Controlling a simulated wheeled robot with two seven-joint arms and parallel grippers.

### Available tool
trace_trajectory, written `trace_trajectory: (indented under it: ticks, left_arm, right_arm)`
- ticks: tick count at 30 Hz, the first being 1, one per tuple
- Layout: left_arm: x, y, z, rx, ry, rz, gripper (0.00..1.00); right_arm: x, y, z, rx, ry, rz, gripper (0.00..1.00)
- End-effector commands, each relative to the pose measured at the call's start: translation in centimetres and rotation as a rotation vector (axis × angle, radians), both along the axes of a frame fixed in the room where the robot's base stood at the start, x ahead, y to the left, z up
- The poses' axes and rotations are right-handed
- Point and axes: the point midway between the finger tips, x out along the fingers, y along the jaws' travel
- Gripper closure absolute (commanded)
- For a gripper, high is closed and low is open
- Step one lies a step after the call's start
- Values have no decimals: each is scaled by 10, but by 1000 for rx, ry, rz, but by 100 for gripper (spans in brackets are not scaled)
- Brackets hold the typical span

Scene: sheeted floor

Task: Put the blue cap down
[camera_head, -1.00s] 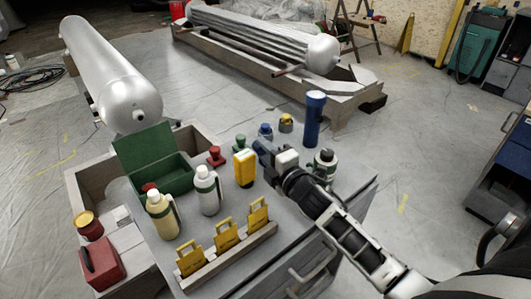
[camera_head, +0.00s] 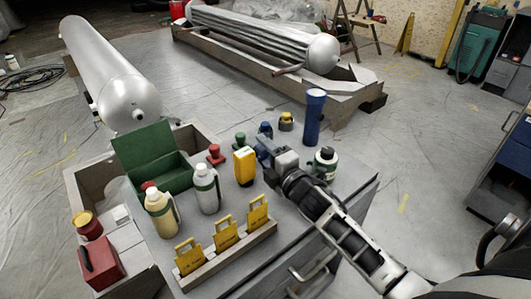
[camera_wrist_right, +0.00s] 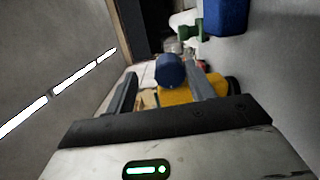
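In the right wrist view a round blue part, which looks like this cap (camera_wrist_right: 170,70), shows between the two fingers of my right gripper (camera_wrist_right: 163,82). The fingers are apart, with a clear gap on the left side of the cap; contact on the right side is hard to judge. The cap's underside is hidden. My left gripper is out of view.
A green cap (camera_head: 239,140), a red cap (camera_head: 215,155) and a yellow-topped cap (camera_head: 286,122) stand nearby. A blue cylinder (camera_head: 313,118), a dark-lidded bottle (camera_head: 325,165) and a yellow device (camera_head: 244,167) stand close around my right gripper. Two bottles and a green box are left.

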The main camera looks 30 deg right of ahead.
Motion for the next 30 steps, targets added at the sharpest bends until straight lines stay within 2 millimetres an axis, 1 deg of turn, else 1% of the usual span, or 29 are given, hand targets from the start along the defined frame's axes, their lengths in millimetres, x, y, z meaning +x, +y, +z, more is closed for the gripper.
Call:
trace_trajectory:
  ticks: [4, 7, 9, 11, 15, 21, 25, 30]
  left_arm:
    - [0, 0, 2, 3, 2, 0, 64]
    - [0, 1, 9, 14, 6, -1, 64]
    - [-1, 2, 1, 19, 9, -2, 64]
    - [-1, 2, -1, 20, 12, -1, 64]
    - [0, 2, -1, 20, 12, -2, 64]
    - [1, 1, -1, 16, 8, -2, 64]
    - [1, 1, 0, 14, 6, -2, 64]
    - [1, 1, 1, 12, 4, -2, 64]
  right_arm:
    - [0, 0, 5, 0, -2, 0, 46]
    - [0, 0, 18, -1, -3, 1, 46]
    - [-13, 0, 11, 0, 3, 1, 46]
    - [-26, 0, 11, 0, 3, 1, 46]
    - [-59, -1, 10, 0, 4, 0, 46]
    - [-98, -2, 11, 1, 3, -1, 46]
    - [-113, -2, 11, 0, 1, 0, 46]
    - [-120, -3, 13, -1, -1, -1, 46]
